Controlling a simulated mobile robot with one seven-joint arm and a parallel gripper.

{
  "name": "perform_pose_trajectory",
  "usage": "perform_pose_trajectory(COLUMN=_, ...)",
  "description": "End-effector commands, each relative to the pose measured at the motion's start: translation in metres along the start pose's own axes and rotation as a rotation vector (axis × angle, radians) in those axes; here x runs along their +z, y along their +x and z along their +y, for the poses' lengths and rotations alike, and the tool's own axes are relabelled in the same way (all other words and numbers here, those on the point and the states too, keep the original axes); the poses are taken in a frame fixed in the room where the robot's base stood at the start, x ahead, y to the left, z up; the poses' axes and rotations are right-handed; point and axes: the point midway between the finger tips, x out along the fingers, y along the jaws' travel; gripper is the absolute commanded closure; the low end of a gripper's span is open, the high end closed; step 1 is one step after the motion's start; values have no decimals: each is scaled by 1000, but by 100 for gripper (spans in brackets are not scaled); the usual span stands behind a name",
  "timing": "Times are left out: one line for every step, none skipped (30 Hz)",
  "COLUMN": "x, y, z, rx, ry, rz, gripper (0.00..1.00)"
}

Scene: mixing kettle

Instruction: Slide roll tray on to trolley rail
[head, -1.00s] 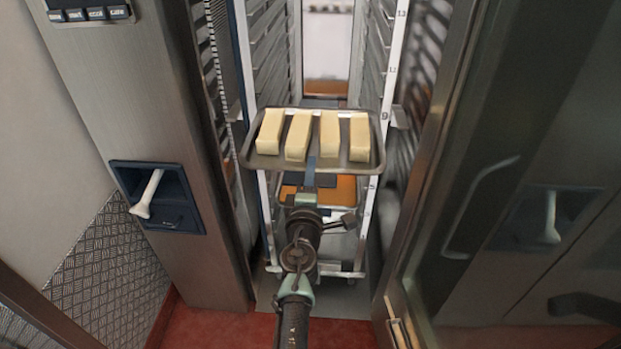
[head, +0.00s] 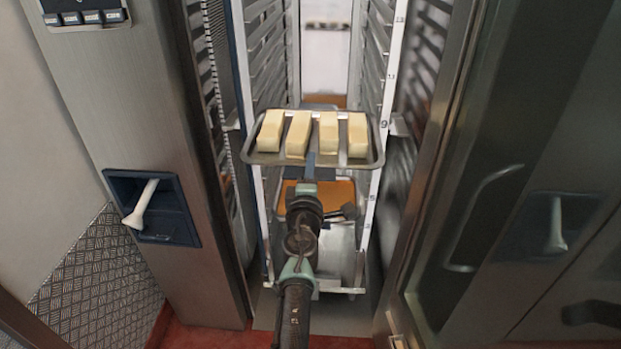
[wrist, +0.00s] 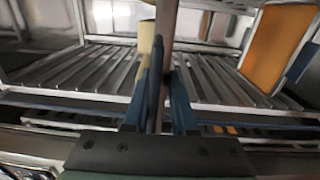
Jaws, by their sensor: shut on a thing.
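The roll tray (head: 262,159) is a shallow metal tray with several pale, oblong rolls (head: 328,134) lying side by side on it. It is about level in the head view, at the front opening of the trolley (head: 387,95). The trolley has rows of rails (head: 376,50) on both inner sides. My gripper (head: 309,165) is at the tray's near edge and is shut on it. In the wrist view my gripper's blue fingers (wrist: 158,100) pinch a thin edge, with a pale roll (wrist: 146,42) just beyond. Whether the tray's sides touch a rail cannot be told.
An orange-brown tray (head: 338,192) sits lower in the trolley. A steel cabinet wall with a white lever handle (head: 145,204) stands on the left. An open glass door (head: 500,180) stands on the right. The floor (head: 200,338) in front is red.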

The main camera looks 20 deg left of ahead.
Motion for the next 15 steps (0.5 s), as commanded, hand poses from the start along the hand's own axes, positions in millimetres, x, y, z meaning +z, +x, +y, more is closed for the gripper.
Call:
perform_pose_trajectory(x=0, y=4, z=5, rx=12, ry=0, rz=0, gripper=100)
perform_pose_trajectory(x=0, y=5, z=5, rx=11, ry=0, rz=0, gripper=100)
perform_pose_trajectory(x=0, y=6, z=6, rx=11, ry=0, rz=0, gripper=100)
perform_pose_trajectory(x=0, y=7, z=6, rx=11, ry=0, rz=0, gripper=100)
perform_pose_trajectory(x=0, y=7, z=6, rx=11, ry=-1, rz=0, gripper=100)
perform_pose_trajectory(x=0, y=7, z=7, rx=11, ry=-1, rz=0, gripper=100)
perform_pose_trajectory(x=0, y=7, z=7, rx=11, ry=-1, rz=0, gripper=100)
perform_pose_trajectory(x=0, y=7, z=7, rx=11, ry=-1, rz=0, gripper=100)
perform_pose_trajectory(x=0, y=7, z=7, rx=11, ry=-1, rz=0, gripper=100)
perform_pose_trajectory(x=0, y=7, z=7, rx=11, ry=-1, rz=0, gripper=100)
perform_pose_trajectory(x=0, y=7, z=7, rx=11, ry=-1, rz=0, gripper=100)
perform_pose_trajectory(x=0, y=7, z=7, rx=11, ry=-1, rz=0, gripper=100)
perform_pose_trajectory(x=0, y=7, z=7, rx=11, ry=-1, rz=-1, gripper=100)
perform_pose_trajectory(x=0, y=7, z=7, rx=11, ry=0, rz=0, gripper=100)
perform_pose_trajectory(x=0, y=8, z=6, rx=11, ry=0, rz=0, gripper=100)
